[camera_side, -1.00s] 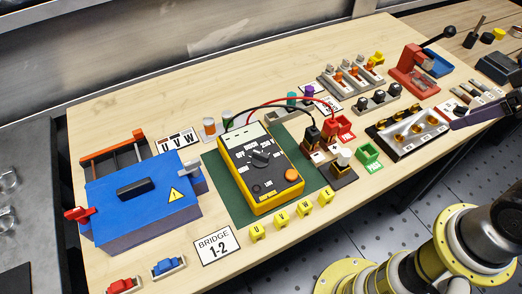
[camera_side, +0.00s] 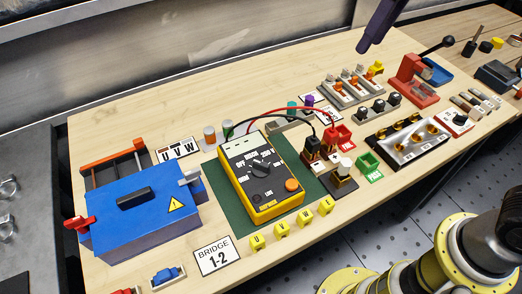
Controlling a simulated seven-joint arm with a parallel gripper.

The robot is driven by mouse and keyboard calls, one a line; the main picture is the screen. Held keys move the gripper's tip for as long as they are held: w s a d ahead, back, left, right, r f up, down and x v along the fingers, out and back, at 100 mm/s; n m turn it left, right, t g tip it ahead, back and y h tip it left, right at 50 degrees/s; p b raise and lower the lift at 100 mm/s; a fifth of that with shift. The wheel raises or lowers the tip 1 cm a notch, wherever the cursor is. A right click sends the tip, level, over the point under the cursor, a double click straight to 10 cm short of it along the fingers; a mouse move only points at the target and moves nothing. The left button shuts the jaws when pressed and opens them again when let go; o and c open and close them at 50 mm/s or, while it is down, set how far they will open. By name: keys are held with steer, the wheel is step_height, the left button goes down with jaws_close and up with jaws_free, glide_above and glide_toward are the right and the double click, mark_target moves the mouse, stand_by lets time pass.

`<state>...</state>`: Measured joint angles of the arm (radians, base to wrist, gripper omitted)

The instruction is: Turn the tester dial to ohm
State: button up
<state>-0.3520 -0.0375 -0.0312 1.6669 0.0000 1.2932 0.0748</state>
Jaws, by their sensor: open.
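The yellow tester (camera_side: 262,200) lies on a green mat (camera_side: 228,197) in the middle of the bench, its black face up. Its black dial (camera_side: 261,169) sits at the centre of the face, with small white labels around it. The label OFF is at the dial's left; the other labels and the dial's exact setting are too small to read surely.
Black and red leads (camera_side: 270,122) arch from the tester's top to the terminals at its right.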

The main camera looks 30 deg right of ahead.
steer(key=w+a+f+n+g, duration=0.1)
steer(key=w+a+f, duration=0.15)
steer(key=a, duration=0.35)
steer(key=w+a+f+n+g, duration=0.1)
steer(key=w+a+f, duration=0.15)
steer(key=a, duration=0.25)
steer(key=n+h, duration=0.1)
steer(key=n, duration=0.1)
glide_toward(261, 163)
steer(key=shift+g, duration=0.3)
steer(key=f, duration=0.8)
steer(key=shift+w+f, duration=0.3)
steer(key=shift+f, duration=0.05)
jaws_close()
